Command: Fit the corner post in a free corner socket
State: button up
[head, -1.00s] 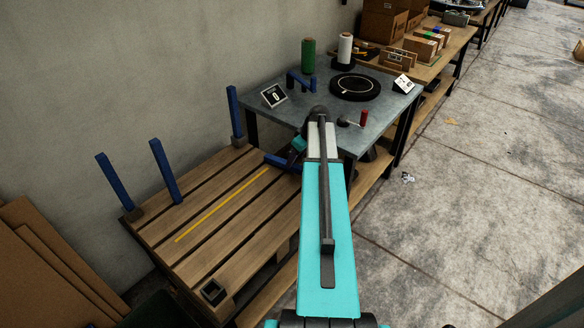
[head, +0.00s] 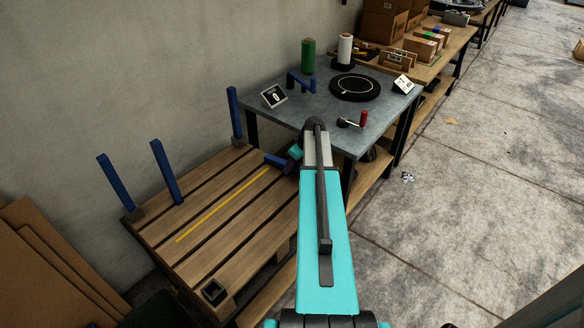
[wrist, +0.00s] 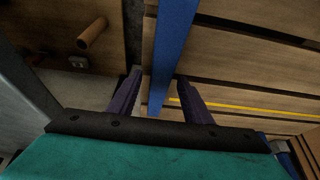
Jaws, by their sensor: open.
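A blue corner post (head: 278,161) lies across the far right end of the slatted wooden pallet (head: 190,256), by the end of the yellow strip. In the wrist view the post (wrist: 172,50) runs between the two fingers of my gripper (wrist: 158,85), which is open. I cannot tell whether a finger touches it. In the head view my gripper is mostly hidden behind my arm. A dark square socket (head: 213,291) at the pallet's near corner is empty. Blue posts stand at the left corner (head: 113,182), along the wall side (head: 165,172) and at the back corner (head: 235,115).
A grey metal table (head: 319,108) with a black turntable (head: 355,86), spools and small displays stands just behind the pallet. Cardboard sheets (head: 45,270) lean at the lower left. The concrete floor at right is largely clear.

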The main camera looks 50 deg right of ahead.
jog(key=shift+x, duration=0.85)
jog(key=shift+r, duration=0.1)
grip_shut()
jog(key=shift+r, duration=0.1)
jog(key=shift+r, duration=0.7)
jog(key=shift+r+b, duration=0.35)
jog(key=shift+r, duration=0.55)
jog(key=s+a+r+b, duration=0.1)
jog(key=s+a+b, duration=0.1)
jog(key=s+a, duration=0.9)
jog(key=shift+s+r, duration=0.25)
jog(key=shift+r, duration=0.05)
